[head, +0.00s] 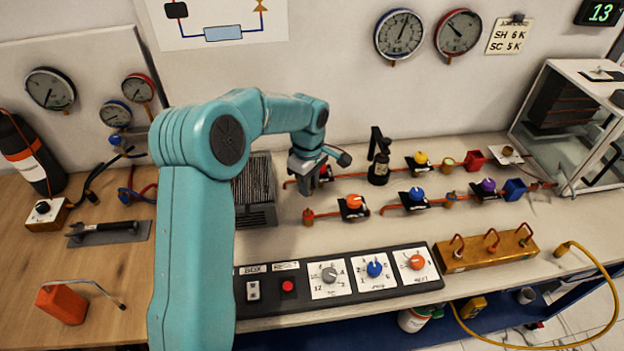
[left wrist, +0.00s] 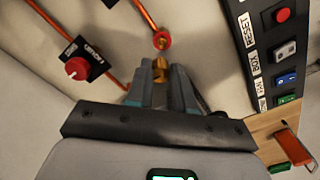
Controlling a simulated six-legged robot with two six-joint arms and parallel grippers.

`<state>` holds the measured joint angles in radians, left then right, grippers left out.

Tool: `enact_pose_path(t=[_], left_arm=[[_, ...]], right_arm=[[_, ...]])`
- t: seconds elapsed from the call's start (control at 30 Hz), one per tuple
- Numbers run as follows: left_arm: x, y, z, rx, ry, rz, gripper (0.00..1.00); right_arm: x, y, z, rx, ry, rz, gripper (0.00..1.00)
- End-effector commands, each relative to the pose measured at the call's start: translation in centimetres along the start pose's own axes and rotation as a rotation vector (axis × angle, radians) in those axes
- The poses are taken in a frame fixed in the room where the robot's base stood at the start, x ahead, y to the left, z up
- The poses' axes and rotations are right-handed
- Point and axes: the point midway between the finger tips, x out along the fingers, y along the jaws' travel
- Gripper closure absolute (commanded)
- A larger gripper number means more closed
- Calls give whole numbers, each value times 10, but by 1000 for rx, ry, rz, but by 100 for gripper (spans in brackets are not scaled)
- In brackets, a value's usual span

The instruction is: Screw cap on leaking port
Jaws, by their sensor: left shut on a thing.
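My left gripper (head: 308,190) is shut on a small brass cap (left wrist: 160,68), which shows between its fingertips (left wrist: 160,88) in the left wrist view. The cap is not clearly visible in the head view. The copper pipe's open end, the port (left wrist: 162,41), has a red rim and lies just beyond the cap, with a small gap between them in the picture. In the head view this port (head: 308,217) stands just below the fingertips, left of the orange-knob valve (head: 354,204). I cannot tell whether anything leaks. My right gripper is not in view.
A red-knob valve (left wrist: 77,68) sits close beside the gripper. A control panel (head: 340,281) runs along the front of the bench. A black finned block (head: 256,195) stands left of the port. A brass block with hooks (head: 487,247) lies at right.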

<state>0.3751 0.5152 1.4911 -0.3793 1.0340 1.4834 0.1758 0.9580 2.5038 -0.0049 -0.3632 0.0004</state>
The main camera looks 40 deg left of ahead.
Motion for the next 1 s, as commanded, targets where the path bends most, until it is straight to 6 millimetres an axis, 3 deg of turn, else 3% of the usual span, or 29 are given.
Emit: enact_pose_path(t=[0.47,1.0], left_arm=[[3,0,-1,7,0,-1,100],[49,-1,-1,6,0,-2,100]], right_arm=[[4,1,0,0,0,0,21],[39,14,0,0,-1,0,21]])
